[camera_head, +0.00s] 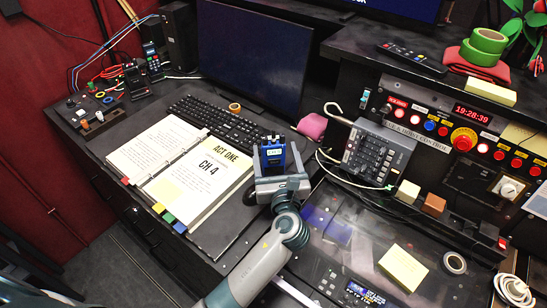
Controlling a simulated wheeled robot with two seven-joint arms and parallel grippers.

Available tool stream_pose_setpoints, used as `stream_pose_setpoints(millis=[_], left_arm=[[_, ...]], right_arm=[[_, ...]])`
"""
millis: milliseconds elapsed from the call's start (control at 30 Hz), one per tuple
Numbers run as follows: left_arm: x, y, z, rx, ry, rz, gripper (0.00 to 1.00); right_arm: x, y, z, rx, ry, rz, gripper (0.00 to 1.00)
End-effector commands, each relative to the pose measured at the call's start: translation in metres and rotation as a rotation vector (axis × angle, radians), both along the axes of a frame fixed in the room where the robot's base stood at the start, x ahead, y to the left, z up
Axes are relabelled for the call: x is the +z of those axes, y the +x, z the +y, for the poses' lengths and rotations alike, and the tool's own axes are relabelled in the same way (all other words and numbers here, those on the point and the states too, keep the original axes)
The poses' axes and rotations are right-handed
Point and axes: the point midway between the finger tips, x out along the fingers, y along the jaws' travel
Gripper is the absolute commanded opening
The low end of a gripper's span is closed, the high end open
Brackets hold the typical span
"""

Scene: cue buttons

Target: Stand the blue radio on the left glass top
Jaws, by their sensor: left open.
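The blue radio (273,151) shows upright near the middle of the head view, just right of the open script binder. My left gripper (276,160) is at the radio, its grey jaws open on either side of it. The gripper body hides the radio's lower part, so I cannot tell what it rests on or whether a jaw touches it. A glass top (335,255) lies to the right of my left arm, with bluish reflections in it. I cannot make out where one glass top ends and another begins. My right gripper is not in view.
A yellow note pad (402,268) and a tape roll (454,263) are at the glass's right side. A keyboard (215,123), the binder (194,178) and a pink object (312,126) surround the radio.

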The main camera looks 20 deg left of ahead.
Motion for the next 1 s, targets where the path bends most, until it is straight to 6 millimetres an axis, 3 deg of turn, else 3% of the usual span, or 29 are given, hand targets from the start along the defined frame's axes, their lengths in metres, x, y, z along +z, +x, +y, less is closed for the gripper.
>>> stream_pose_setpoints(millis=[433,933,967,1000], left_arm=[[-0.003,0.041,0.023,0.001,0.001,0.0,0.72],[-0.004,0.043,0.024,0.0,0.0,0.001,0.72],[-0.004,0.043,0.024,0.0,0.0,0.001,0.69],[-0.004,0.043,0.024,0.0,0.0,0.001,0.6]], right_arm=[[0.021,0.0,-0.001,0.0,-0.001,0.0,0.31],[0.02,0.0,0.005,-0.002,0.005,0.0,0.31],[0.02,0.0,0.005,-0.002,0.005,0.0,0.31],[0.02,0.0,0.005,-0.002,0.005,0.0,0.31]])
